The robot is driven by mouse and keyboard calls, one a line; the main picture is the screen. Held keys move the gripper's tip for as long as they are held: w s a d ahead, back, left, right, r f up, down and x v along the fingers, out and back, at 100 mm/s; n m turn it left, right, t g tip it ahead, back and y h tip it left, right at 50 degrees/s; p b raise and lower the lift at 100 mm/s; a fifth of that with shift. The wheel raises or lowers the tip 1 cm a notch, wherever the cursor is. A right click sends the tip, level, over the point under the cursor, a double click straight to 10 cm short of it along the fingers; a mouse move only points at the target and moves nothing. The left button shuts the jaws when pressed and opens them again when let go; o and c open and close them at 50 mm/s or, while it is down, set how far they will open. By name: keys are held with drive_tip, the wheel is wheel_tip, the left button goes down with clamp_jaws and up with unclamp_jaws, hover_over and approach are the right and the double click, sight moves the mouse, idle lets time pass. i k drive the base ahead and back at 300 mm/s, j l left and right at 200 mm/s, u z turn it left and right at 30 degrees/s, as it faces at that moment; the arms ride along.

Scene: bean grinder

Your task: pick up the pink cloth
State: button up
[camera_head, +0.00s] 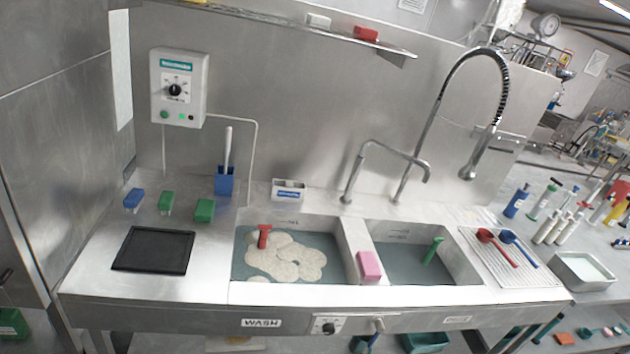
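The pink cloth (368,266) appears as a small pink block shape with straight edges. It sits at the front of the metal divider between the two sink basins, close to the counter's front rim. Nothing covers it. My gripper is not in view, so I cannot tell whether it is open or shut.
The left basin (340,262) holds foamy water and a red-handled tool (264,236); the right basin (400,265) holds water and a green-handled tool (433,251). A tall spring faucet (437,108) rises behind. A black tray (153,250) lies left; red and blue scoops (497,247) lie right.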

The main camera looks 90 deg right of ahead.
sight(369, 266)
drive_tip(key=z, duration=2.7)
